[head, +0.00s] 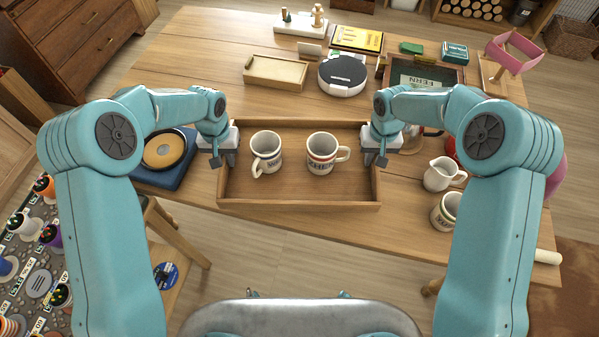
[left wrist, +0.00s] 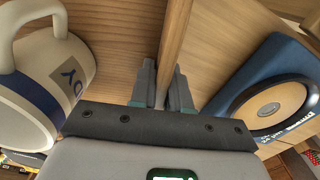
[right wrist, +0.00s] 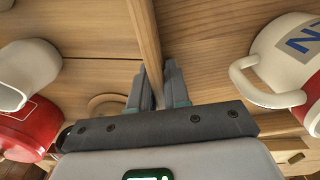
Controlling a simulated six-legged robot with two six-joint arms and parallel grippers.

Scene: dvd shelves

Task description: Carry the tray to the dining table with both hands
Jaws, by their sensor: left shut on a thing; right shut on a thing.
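The wooden tray (head: 300,204) is level over the near part of the wooden table (head: 200,65); I cannot tell whether it rests on it or hangs just above. Two white mugs stand upright in it, the left mug (head: 265,150) and the right mug (head: 320,152). My left gripper (head: 216,160) is shut on the tray's left wall, which shows between the fingers in the left wrist view (left wrist: 165,88). My right gripper (head: 376,160) is shut on the right wall, also between the fingers in the right wrist view (right wrist: 157,88).
A blue device with a round yellowish disc (head: 163,150) is close left of the tray. A white jug (head: 443,174) and a cup (head: 445,210) stand to the right. Behind are a shallow wooden box (head: 275,73), a round white-and-black device (head: 343,75) and a dark framed tray (head: 425,75).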

